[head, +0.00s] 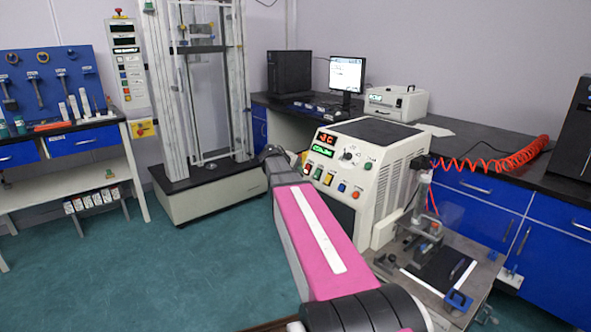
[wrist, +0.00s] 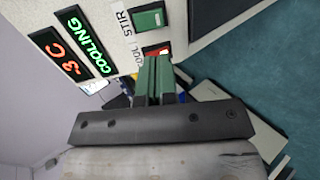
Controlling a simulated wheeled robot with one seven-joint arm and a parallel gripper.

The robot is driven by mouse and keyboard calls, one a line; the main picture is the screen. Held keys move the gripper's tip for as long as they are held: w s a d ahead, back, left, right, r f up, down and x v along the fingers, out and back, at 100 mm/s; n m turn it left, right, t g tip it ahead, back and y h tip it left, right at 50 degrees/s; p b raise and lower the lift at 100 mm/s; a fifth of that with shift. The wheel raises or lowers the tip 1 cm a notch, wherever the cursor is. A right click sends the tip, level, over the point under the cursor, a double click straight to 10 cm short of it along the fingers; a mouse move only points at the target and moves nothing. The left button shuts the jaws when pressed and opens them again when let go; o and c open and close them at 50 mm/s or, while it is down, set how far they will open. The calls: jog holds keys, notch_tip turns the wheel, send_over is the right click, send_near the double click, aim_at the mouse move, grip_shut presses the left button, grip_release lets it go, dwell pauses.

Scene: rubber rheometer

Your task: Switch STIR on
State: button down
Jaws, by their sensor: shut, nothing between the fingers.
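The rheometer cabinet (head: 385,160) stands past my arm in the head view.
A red display (wrist: 63,55) reads -3 C and a green display (wrist: 82,40) reads COOLING. Several coloured buttons and a knob (head: 348,155) are on the cabinet front. A stand with a dark plate (head: 440,268) is at its right. Open floor (head: 200,265) lies left of my arm.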

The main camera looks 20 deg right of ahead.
aim_at(315, 177)
jog(key=x, duration=0.9)
jog(key=shift+f, duration=0.1)
jog(key=shift+d+f, duration=0.15)
jog(key=shift+f, duration=0.05)
jog(key=shift+r, duration=0.1)
jog(key=shift+r, duration=0.75)
jog(key=s+a+r, duration=0.2)
jog(key=a, duration=0.4)
jog(key=s+a+r, duration=0.2)
jog(key=a, duration=0.4)
jog(key=shift+s+a+r, duration=0.2)
jog(key=shift+r, duration=0.05)
